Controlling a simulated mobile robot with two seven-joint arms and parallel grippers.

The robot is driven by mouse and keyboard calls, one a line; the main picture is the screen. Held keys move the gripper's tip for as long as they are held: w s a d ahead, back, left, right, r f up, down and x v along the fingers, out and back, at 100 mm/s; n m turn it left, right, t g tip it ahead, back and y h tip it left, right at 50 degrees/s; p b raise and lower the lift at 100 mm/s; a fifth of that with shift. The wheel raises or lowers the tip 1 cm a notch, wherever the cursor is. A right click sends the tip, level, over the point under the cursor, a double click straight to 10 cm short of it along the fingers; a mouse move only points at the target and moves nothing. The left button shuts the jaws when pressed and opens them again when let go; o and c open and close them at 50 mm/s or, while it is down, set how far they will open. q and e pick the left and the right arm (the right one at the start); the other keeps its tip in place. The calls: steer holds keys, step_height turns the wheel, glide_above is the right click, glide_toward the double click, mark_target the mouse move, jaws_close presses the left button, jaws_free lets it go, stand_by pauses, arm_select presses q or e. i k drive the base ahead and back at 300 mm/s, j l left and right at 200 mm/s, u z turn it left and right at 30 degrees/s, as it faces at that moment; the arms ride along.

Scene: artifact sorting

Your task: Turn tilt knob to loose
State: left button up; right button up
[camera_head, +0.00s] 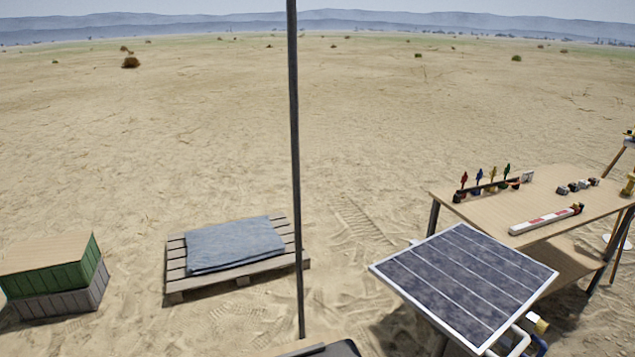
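A dark blue solar panel (465,283) with a pale frame stands tilted at the lower right. White tubes (512,342) show at its lower right edge. A small yellow knob-like part (537,323) sits by these tubes, just off the panel's right corner. I cannot tell whether it is the tilt knob, or what setting it has. Neither of my grippers is in view.
A wooden table (560,195) behind the panel holds small coloured items and a red-and-white bar (545,220). A pallet (175,270) with a folded blue-grey cloth (235,243) and green and grey crates (60,270) stand left. A dark pole (295,150) rises mid-view. Open sand lies beyond.

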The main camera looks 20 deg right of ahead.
mark_target(541, 327)
steer(key=z, duration=1.8)
